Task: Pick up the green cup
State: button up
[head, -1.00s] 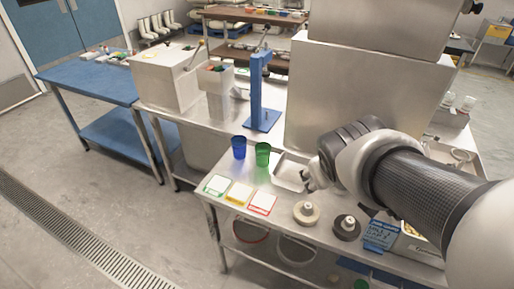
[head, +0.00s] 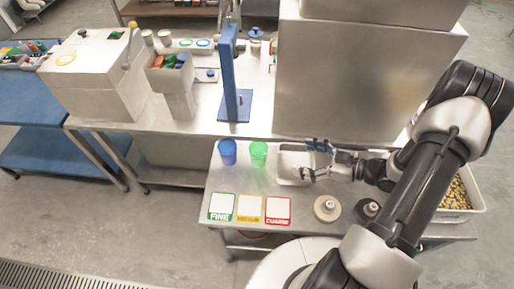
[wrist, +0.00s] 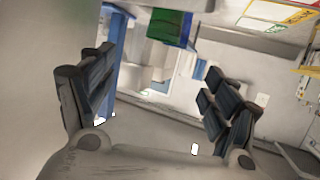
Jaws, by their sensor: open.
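The green cup (head: 258,154) stands upright on the steel table, just right of the blue cup (head: 227,152). My gripper (head: 312,160) is to the right of the green cup, over the shallow metal tray, with its fingers pointing left towards the cup. It is open and empty, apart from the cup. In the wrist view, my gripper (wrist: 159,62) shows its two fingers spread wide. The green cup (wrist: 187,30) and blue cup (wrist: 164,25) appear at the top of that view, overlapping, beyond the fingertips.
The metal tray (head: 288,182) lies under my gripper. Green, yellow and red label cards (head: 249,208) lie in front of the cups. Two round weights (head: 327,207) sit to the right. A blue stand (head: 230,75) rises behind the cups, and a large steel box (head: 350,75) stands behind my gripper.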

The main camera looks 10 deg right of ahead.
jog(key=b, duration=0.3)
send_near(251, 147)
jog(key=a, duration=0.1)
jog(key=b+x, duration=0.1)
jog(key=x, duration=0.4)
jog(key=shift+w+d+f+b, duration=0.15)
jog(key=shift+w+f+b, duration=0.05)
jog(key=shift+b, duration=0.2)
jog(key=shift+w+a, duration=0.35)
jog(key=shift+c, duration=0.5)
jog(key=c, duration=1.1)
